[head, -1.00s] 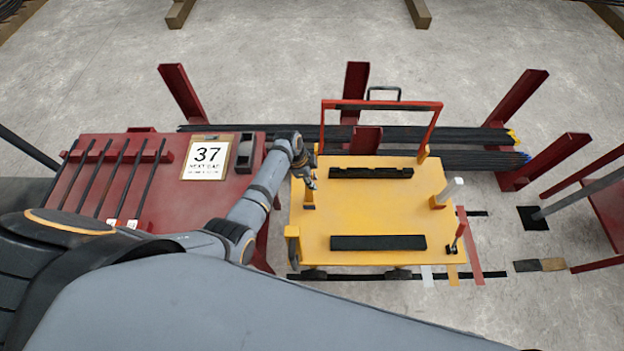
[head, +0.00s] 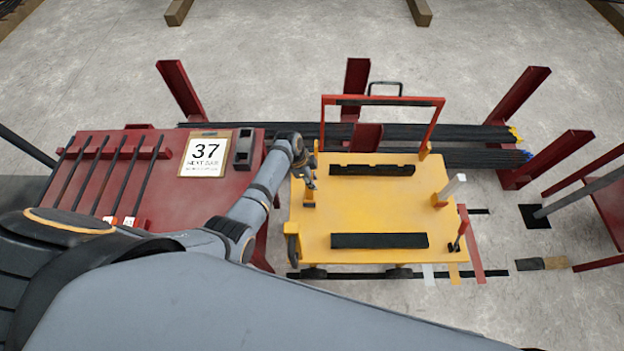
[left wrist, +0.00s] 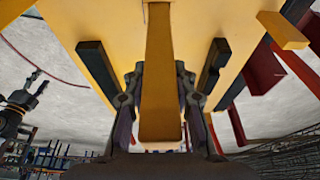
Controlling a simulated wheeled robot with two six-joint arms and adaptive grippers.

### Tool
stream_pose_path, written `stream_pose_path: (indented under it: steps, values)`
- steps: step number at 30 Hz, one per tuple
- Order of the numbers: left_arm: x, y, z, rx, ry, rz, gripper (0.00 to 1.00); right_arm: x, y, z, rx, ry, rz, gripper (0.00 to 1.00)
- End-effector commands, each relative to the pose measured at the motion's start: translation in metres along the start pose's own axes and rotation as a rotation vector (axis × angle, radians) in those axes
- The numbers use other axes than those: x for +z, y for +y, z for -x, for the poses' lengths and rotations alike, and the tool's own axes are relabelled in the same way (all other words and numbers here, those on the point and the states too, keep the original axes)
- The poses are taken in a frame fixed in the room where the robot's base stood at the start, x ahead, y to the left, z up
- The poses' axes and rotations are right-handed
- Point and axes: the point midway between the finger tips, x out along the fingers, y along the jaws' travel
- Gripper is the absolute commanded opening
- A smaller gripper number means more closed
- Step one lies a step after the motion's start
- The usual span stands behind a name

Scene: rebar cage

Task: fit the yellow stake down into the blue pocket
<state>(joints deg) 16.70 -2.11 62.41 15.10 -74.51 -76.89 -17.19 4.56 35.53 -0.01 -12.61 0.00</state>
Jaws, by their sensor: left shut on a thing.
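The yellow stake (left wrist: 160,75) shows large in the left wrist view, running from between my left fingers toward the yellow deck. My left gripper (left wrist: 160,100) is shut on it, one dark finger on each side. In the head view my left gripper (head: 308,183) is small, over the left part of the yellow cart (head: 380,208), and hides most of the stake. I cannot make out the blue pocket in either view, nor whether the stake's far end touches anything. My right gripper (left wrist: 35,88) shows small at the left of the left wrist view, with its fingers apart and empty.
Two black blocks (head: 372,170) (head: 379,241) lie on the cart deck, with bare deck between them. A red frame (head: 383,101) rises at its back. The red bench (head: 190,200) with a "37" sign (head: 205,154) stands left. Red posts (head: 520,95) and dark bars lie behind.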

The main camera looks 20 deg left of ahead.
Motion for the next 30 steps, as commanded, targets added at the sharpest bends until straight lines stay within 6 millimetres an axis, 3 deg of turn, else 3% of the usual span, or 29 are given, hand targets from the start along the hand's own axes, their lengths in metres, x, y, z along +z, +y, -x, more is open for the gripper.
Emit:
stream_pose_path:
  steps: [30]
  values:
    - [0.007,-0.001,-0.024,-0.002,0.001,-0.001,0.0,0.002,-0.001,-0.02,0.0,0.0,0.0,0.52]
